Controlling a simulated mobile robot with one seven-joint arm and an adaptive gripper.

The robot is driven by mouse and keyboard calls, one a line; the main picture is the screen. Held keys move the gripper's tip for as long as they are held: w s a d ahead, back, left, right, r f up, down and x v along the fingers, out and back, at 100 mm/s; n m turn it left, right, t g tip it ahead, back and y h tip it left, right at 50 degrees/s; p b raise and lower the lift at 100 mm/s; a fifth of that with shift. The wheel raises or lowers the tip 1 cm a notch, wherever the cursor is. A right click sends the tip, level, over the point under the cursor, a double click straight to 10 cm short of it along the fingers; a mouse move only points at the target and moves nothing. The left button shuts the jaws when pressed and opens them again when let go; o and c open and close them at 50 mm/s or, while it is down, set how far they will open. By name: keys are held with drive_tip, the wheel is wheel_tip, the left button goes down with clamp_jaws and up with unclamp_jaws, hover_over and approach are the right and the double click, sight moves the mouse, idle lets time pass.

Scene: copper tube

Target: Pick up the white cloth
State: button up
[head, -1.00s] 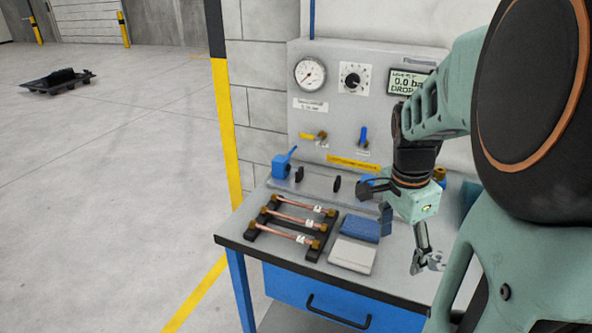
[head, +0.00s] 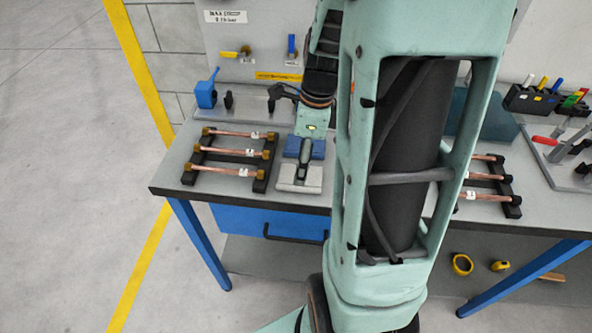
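The white cloth (head: 313,180) is a folded pale pad near the front edge of the workbench, just in front of the folded blue cloth (head: 318,148). My gripper (head: 302,174) points down over the white cloth and hides its middle. I see the gripper nearly edge-on, so the finger gap does not show. I cannot tell whether it touches the cloth.
A black rack with several copper tubes (head: 228,152) stands close to the left of the cloth. A second tube rack (head: 487,178) and a tool holder (head: 533,100) are to the right, past my arm.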

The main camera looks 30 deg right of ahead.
drive_tip(key=f, duration=0.4)
drive_tip(key=shift+a+f, duration=0.1)
drive_tip(key=shift+a, duration=0.1)
drive_tip(key=shift+c, duration=0.4)
drive_tip(key=c, duration=1.1)
